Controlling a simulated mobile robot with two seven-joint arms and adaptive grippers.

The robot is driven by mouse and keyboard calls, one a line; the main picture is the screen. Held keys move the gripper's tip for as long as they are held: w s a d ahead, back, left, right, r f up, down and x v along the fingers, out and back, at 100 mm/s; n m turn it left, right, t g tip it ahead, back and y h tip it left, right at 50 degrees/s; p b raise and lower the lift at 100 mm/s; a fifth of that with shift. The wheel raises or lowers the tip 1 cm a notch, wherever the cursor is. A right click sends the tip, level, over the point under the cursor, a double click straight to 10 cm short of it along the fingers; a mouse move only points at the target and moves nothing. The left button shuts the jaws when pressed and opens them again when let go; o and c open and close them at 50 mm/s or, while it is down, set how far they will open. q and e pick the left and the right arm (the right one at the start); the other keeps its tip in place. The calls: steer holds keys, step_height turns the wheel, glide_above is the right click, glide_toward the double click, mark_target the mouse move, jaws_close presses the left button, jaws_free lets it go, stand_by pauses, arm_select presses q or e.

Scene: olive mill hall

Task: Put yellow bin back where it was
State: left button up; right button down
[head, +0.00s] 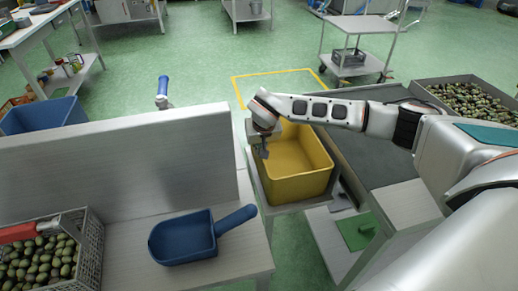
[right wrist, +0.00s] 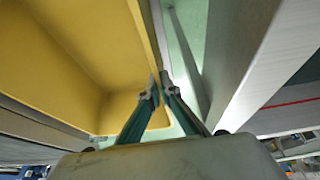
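The yellow bin (head: 303,180) is an open, empty-looking tub in the middle of the head view, between the metal bench and the dark belt surface. It appears upright on or just above a grey support; contact underneath is hidden. My right gripper (head: 262,150) is at the bin's left wall. In the right wrist view the fingers (right wrist: 160,82) are close together, one on each side of the yellow wall (right wrist: 148,40), pinching its rim. A yellow outline (head: 238,85) is marked on the green floor behind the bin. My left gripper is not in view.
A blue scoop (head: 190,238) lies on the bench (head: 130,225), near a grey crate (head: 92,255) of olives. A raised metal panel (head: 120,165) stands behind them. More olives fill a tray (head: 425,92) at right. A trolley (head: 360,27) stands behind; the floor around it is open.

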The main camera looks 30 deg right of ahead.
steer(key=c, duration=2.7)
jaws_free()
steer(key=shift+f, duration=0.15)
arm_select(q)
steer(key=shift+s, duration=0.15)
arm_select(e)
steer(key=o, duration=0.4)
steer(key=shift+r, duration=0.4)
arm_select(q)
steer(key=p, duration=0.1)
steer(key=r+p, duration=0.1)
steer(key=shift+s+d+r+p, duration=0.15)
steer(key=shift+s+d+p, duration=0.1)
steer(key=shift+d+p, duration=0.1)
arm_select(e)
steer(key=v, duration=1.1)
steer(key=shift+s+r, duration=0.2)
steer(key=shift+r, duration=0.05)
